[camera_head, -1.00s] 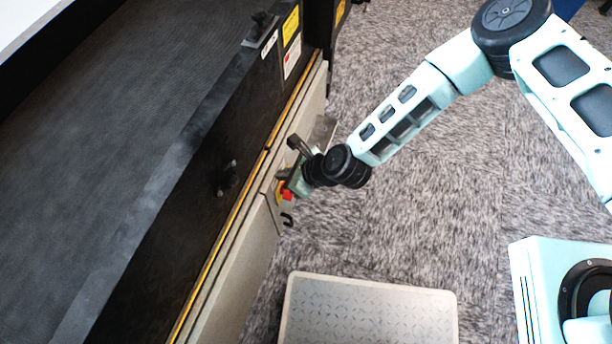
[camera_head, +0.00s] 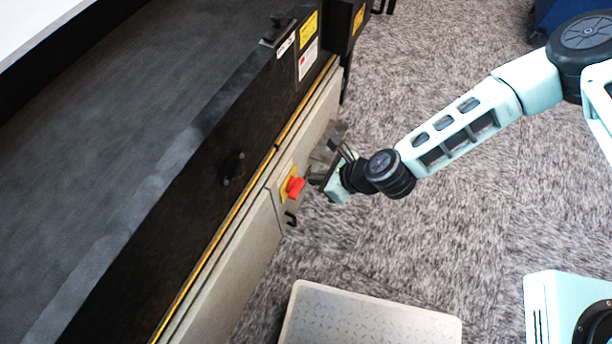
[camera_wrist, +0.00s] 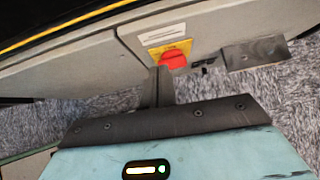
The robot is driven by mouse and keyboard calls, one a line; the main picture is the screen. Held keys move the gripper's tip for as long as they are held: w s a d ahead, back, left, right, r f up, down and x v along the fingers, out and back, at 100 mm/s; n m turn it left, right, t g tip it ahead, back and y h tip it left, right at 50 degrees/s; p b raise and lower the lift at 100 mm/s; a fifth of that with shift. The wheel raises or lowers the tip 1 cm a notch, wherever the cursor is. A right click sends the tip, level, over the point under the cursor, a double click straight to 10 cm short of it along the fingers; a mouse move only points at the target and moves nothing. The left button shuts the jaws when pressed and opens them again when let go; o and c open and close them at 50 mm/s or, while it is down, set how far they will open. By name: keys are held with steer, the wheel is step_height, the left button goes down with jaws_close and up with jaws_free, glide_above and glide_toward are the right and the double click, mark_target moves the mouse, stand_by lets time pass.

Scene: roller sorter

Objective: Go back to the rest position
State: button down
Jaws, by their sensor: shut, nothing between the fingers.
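My gripper (camera_head: 314,180) is beside the sorter's side panel, a short way right of the red button (camera_head: 295,187). It appears shut and empty, with a visible gap to the button in the head view. In the wrist view, the shut fingers (camera_wrist: 158,86) stand in front of the panel, just below the red button (camera_wrist: 174,60) on its yellow plate. My arm reaches in from the upper right, over the carpet.
The roller sorter (camera_head: 120,190) with its dark belt fills the left side. A metal bracket (camera_head: 328,140) sticks out from its panel near my gripper. A grey textured step (camera_head: 370,320) lies at the bottom.

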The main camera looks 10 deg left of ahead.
steer(key=shift+v, duration=2.5)
steer(key=shift+w, duration=0.1)
